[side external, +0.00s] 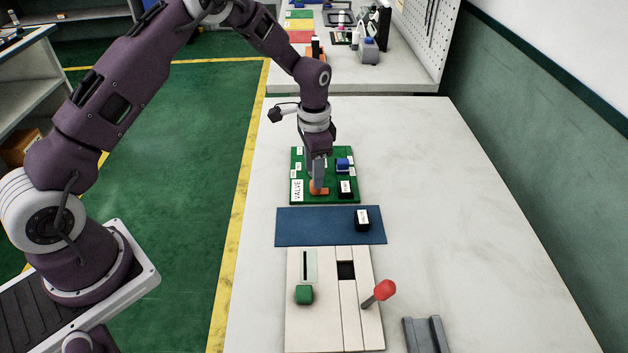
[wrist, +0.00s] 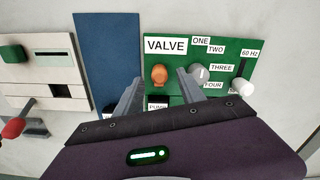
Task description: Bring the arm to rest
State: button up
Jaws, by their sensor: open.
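My gripper (side external: 317,182) is above the green panel (side external: 352,199) with its fingers pointing down. In the wrist view its two fingers (wrist: 158,81) are spread apart, one to each side of the orange valve handle (wrist: 160,75), with nothing gripped. The orange handle (side external: 319,191) also shows at the fingertips in the side view. I cannot tell how high the fingertips are above it. The white VALVE label (wrist: 166,45) is beside the handle.
The panel also carries a dial (wrist: 199,74), a white knob (wrist: 242,87) and a black block (side external: 346,188). A blue mat (side external: 320,225) holds another black block (side external: 362,219). A pale panel (side external: 315,325) has a green knob (side external: 304,294) and a red-tipped lever (side external: 384,290).

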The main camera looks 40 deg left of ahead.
jog(key=shift+r, duration=1.65)
jog(key=s+d+r+n+t, duration=0.1)
jog(key=s+r, duration=0.5)
jog(key=r, duration=0.4)
jog(key=s+d+r+n+t, duration=0.15)
jog(key=s+r, duration=0.35)
jog(key=r, duration=0.5)
jog(key=s+r+n+t, duration=0.1)
jog(key=s, duration=0.9)
jog(key=s+r+n+t, duration=0.2)
jog(key=s, duration=0.9)
jog(key=shift+d+r, duration=0.2)
jog(key=shift+r, duration=0.1)
